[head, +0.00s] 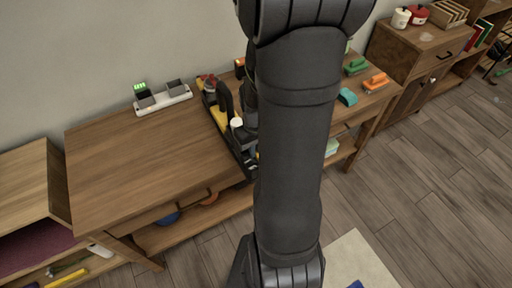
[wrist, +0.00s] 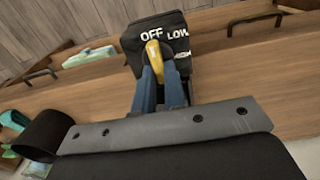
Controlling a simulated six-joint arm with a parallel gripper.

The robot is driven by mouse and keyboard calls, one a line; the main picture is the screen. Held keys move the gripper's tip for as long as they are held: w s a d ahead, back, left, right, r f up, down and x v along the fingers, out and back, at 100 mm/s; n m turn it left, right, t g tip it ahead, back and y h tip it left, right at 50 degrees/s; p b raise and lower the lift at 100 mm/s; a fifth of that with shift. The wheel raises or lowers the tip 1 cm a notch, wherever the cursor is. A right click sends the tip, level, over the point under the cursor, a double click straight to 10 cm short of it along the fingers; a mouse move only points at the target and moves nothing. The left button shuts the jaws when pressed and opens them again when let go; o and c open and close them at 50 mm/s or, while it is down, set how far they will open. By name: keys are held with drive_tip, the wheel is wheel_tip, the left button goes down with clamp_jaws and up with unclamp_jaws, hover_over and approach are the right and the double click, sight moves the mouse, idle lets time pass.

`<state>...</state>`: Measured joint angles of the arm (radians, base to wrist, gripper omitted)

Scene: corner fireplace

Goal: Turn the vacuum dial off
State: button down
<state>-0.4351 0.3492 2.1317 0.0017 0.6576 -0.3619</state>
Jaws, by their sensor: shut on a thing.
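The vacuum dial is a yellow knob (wrist: 154,50) on a black panel (wrist: 185,23) in the wrist view. White "OFF" and "LOW" labels stand along the panel, and a third label farther down is partly covered. The knob's tip sits just below "OFF" and appears to point at it. My gripper (wrist: 161,72) has its blue fingers closed around the knob, one on each side. The lower part of the knob is hidden between the fingers. In the head view my arm covers the gripper and the dial.
A white-based charger (head: 163,102) lies at the back. Green and orange tools (head: 375,82) lie to the right. The table's left top is clear.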

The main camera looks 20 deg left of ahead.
idle(0.3)
drive_tip(key=c, duration=1.5)
unclamp_jaws()
wheel_tip(320, 180, up, 17)
drive_tip(key=shift+r, duration=0.2)
wheel_tip(320, 180, down, 18)
drive_tip(key=shift+r, duration=0.25)
drive_tip(key=shift+r, duration=0.1)
